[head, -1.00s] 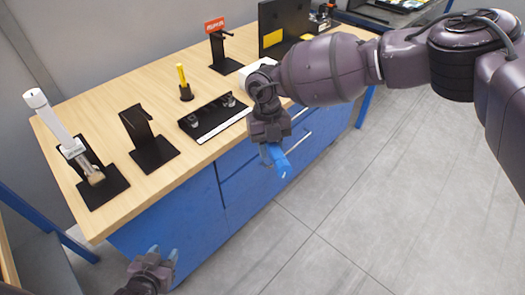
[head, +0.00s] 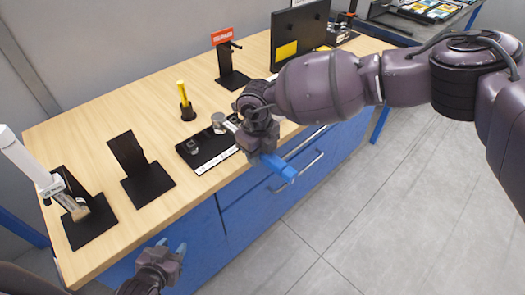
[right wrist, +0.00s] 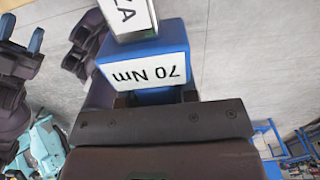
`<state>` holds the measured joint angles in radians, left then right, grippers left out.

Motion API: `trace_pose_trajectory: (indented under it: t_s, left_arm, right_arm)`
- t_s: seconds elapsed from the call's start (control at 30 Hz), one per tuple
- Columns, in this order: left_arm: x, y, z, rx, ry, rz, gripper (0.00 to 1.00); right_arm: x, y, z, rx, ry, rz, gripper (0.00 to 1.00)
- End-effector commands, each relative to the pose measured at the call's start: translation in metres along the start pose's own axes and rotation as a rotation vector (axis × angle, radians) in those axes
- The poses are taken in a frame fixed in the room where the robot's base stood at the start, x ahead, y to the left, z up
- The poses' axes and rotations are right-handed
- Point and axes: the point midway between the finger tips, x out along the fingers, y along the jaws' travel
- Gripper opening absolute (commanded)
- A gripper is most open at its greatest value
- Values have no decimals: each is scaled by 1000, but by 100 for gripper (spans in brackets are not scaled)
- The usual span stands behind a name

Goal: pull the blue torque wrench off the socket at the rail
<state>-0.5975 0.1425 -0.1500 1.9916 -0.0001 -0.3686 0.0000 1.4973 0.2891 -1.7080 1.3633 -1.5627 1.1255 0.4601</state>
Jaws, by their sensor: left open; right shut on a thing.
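My right gripper (head: 262,150) is shut on the blue torque wrench (head: 282,169), over the front edge of the workbench. The wrench's blue end sticks out toward the lower right. In the right wrist view the blue wrench body (right wrist: 180,40) carries a white "70 Nm" label, with a metal shaft beyond it. A silver round piece (head: 219,122) shows just left of the gripper, above the black socket tray (head: 212,158); I cannot tell whether it touches the wrench. My left gripper (head: 170,250) is open and empty, low in front of the bench. No rail is clearly visible.
On the bench (head: 85,130) stand an empty black stand (head: 128,155), a white wrench (head: 22,160) on another stand, a yellow-handled tool (head: 183,95), a red-signed stand (head: 222,38) and a black panel (head: 300,32). The floor to the right is clear.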

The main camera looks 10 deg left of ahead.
Motion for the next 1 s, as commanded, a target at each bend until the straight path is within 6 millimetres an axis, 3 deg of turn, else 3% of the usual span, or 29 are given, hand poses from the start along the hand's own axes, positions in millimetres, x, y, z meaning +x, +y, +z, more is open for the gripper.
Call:
trace_pose_trajectory:
  t_s: [0.6, 1.0]
  left_arm:
    - [6, 1, 17, 0, -13, 0, 43]
    - [7, 2, 13, 1, -7, 1, 43]
  right_arm:
    - [40, 11, -9, 0, -2, 0, 0]
    - [40, 11, -8, 1, -11, 0, 0]
